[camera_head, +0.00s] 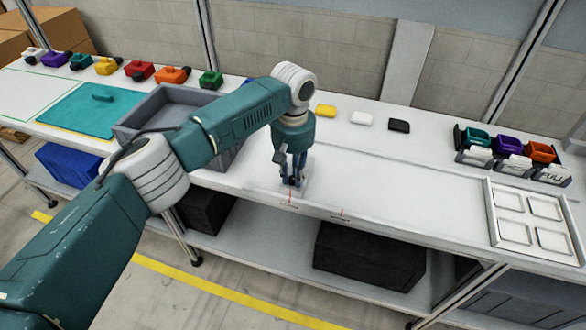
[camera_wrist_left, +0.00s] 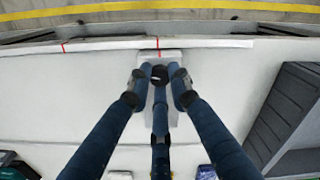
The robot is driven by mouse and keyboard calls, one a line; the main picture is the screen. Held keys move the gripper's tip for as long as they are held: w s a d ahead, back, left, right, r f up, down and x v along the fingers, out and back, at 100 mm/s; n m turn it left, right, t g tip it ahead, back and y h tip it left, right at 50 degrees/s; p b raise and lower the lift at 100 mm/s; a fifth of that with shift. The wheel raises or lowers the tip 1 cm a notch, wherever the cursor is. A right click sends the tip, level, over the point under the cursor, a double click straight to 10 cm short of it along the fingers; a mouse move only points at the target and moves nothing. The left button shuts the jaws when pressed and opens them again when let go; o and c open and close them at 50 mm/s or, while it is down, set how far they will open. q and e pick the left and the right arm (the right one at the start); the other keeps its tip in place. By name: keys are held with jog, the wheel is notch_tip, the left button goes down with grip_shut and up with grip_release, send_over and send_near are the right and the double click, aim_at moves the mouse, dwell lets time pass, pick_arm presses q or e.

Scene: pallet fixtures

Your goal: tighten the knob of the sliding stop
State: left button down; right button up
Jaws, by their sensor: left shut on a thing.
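The sliding stop (camera_head: 306,180) is a pale block on the white bench near its front edge, partly hidden behind my left gripper (camera_head: 291,182). In the left wrist view the stop (camera_wrist_left: 172,56) lies under the fingertips, with its dark round knob (camera_wrist_left: 159,75) between them. My left gripper (camera_wrist_left: 160,82) points down and its fingers are shut on the knob. In the head view the knob is hidden by the fingers. My right gripper is in neither view.
Red marks (camera_head: 342,212) are on the bench's front edge. A grey crate (camera_head: 160,104) stands left of the gripper. Yellow, white and black blocks (camera_head: 362,118) lie behind. Small coloured bins (camera_head: 507,144) and a white tray (camera_head: 487,210) are at the right. The bench between is clear.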

pick_arm(q)
jog(key=m+p, duration=0.2)
jog(key=m, duration=0.1)
jog(key=shift+r+m, duration=0.15)
jog(key=shift+m, duration=0.25)
jog(key=m+p, duration=0.1)
jog(key=m, duration=0.2)
jog(key=shift+m+p, duration=0.3)
jog(key=shift+p, duration=0.05)
jog(key=m, duration=0.3)
jog(key=shift+m+p, duration=0.3)
jog(key=shift+p, duration=0.1)
jog(key=m, duration=0.4)
jog(key=shift+m+p, duration=0.3)
jog(key=m, duration=0.4)
jog(key=shift+m, duration=0.3)
jog(key=m, duration=0.8)
jog(key=shift+m, duration=2.3)
jog(key=shift+b, duration=0.3)
